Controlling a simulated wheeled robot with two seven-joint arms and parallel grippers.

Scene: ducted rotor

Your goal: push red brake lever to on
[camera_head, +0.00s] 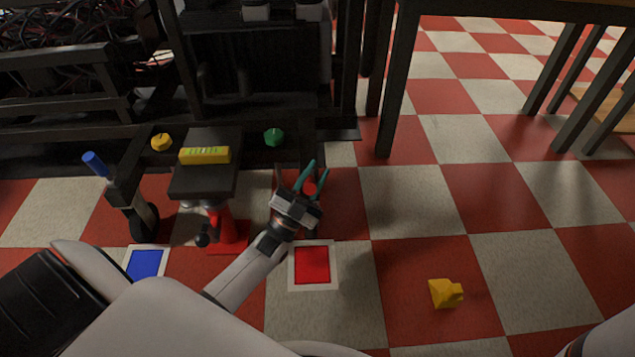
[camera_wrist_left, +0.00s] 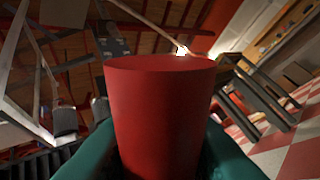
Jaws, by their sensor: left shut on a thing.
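The red brake lever's red end (camera_head: 310,187) shows between the teal fingers of my left gripper (camera_head: 311,177) in the head view. In the left wrist view a large red cylinder, the lever's handle (camera_wrist_left: 160,115), fills the middle. The teal fingers of my left gripper (camera_wrist_left: 160,150) lie on either side of it and are shut on it. Most of the lever's lower part is hidden behind my gripper. My right gripper is not in view.
A blue lever (camera_head: 95,165) stands at the left. A dark stand with a yellow display (camera_head: 205,155) is between the levers, with yellow (camera_head: 161,142) and green (camera_head: 274,137) knobs. Blue (camera_head: 146,263) and red (camera_head: 312,265) squares mark the floor. A yellow block (camera_head: 445,293) lies at the right.

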